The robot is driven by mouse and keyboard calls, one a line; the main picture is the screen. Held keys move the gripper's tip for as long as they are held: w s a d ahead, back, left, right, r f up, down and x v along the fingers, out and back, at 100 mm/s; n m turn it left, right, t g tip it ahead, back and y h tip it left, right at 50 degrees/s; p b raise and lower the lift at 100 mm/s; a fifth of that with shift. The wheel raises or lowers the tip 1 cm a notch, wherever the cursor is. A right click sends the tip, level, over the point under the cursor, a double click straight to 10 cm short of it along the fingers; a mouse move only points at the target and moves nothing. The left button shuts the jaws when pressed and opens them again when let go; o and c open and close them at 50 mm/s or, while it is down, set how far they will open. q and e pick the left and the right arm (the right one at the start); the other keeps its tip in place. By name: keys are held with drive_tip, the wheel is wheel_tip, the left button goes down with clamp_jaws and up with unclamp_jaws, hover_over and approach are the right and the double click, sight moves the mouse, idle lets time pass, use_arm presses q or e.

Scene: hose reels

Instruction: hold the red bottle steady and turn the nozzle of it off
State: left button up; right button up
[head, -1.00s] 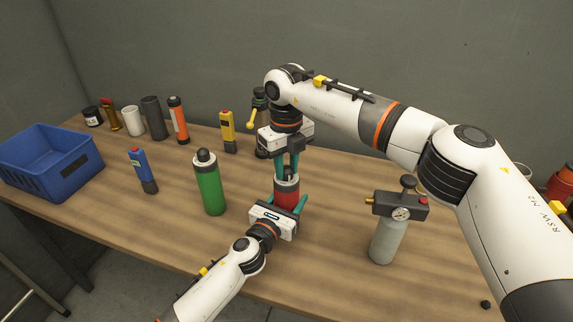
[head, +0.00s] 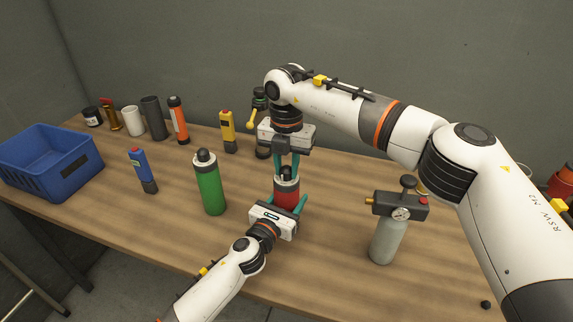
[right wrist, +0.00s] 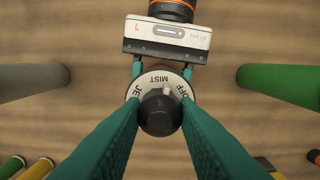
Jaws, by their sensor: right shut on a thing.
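The red bottle (head: 286,200) stands upright on the table, with a light collar and a dark nozzle (head: 287,173) on top. My left gripper (head: 287,204) is shut on its body from the front, one finger on each side. My right gripper (head: 286,170) reaches down from above and is shut on the nozzle. In the right wrist view, the dark nozzle (right wrist: 160,113) sits between the teal fingers. The collar (right wrist: 160,80) around it reads JET, MIST and OFF. A small pale mark shows on the nozzle's upper side, towards the gap between MIST and OFF; its exact setting is unclear.
A green bottle (head: 210,184) stands left of the red one. A grey cylinder with a gauge (head: 386,240) stands to the right. A blue crate (head: 50,183) is at the far left. Several tubes and tools line the back. The table's front middle is clear.

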sight(287, 168)
drive_tip(key=m, duration=0.4)
drive_tip(key=shift+w+m, duration=0.1)
drive_tip(key=shift+m, duration=0.2)
use_arm(q)
drive_tip(key=shift+f, duration=0.1)
use_arm(e)
drive_tip(key=shift+m, duration=1.9)
drive_tip(key=o, duration=1)
drive_tip(key=shift+r, duration=0.1)
wheel_tip(287, 168, up, 12)
drive_tip(key=shift+f, duration=0.1)
